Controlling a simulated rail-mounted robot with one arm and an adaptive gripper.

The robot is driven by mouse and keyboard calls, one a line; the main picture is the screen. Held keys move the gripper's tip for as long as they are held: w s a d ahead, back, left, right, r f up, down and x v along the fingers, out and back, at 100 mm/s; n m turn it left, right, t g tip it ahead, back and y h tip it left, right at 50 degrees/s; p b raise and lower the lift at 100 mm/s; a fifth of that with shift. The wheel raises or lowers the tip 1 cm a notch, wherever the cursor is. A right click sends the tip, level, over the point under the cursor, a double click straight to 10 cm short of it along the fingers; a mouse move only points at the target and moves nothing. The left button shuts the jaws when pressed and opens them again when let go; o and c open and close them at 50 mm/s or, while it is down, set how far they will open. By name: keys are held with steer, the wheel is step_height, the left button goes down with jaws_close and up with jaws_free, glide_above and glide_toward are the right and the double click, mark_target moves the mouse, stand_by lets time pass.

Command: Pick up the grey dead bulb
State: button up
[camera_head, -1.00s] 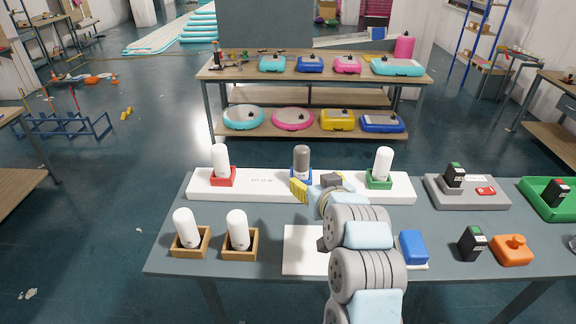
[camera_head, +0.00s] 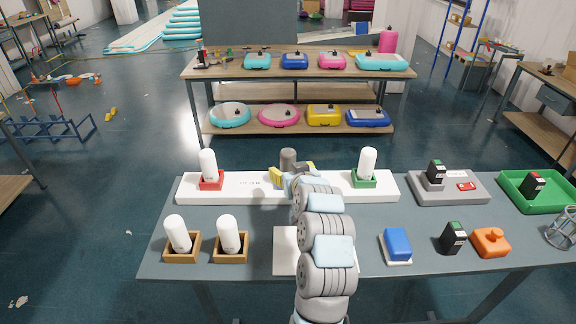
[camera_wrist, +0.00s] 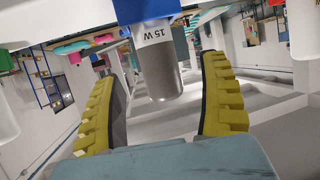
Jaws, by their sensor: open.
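The grey dead bulb (camera_head: 288,158) stands upright at the middle of the white rack (camera_head: 240,187), in the blue holder. The holder is mostly hidden behind my gripper (camera_head: 292,173) in the head view. In the wrist view the grey bulb (camera_wrist: 160,72), with a "15 W" label, sits between the two yellow fingers, below the blue holder (camera_wrist: 145,10). My gripper (camera_wrist: 162,75) is open, with a visible gap between the bulb and each finger. I see no contact.
White bulbs stand in the red holder (camera_head: 211,181) and green holder (camera_head: 364,179) on either side. Two more white bulbs stand in wooden boxes (camera_head: 182,250) at front left. A blue block (camera_head: 397,242), a grey tester (camera_head: 450,188) and a green tray (camera_head: 540,190) lie to the right.

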mark_target(290, 168)
steer(key=shift+p+x, duration=0.55)
steer(key=shift+x, duration=0.4)
steer(key=shift+p+x, duration=0.6)
steer(key=shift+x, duration=1.2)
steer(key=shift+s+d, duration=0.1)
steer(key=shift+c, duration=0.4)
steer(key=c, duration=1.2)
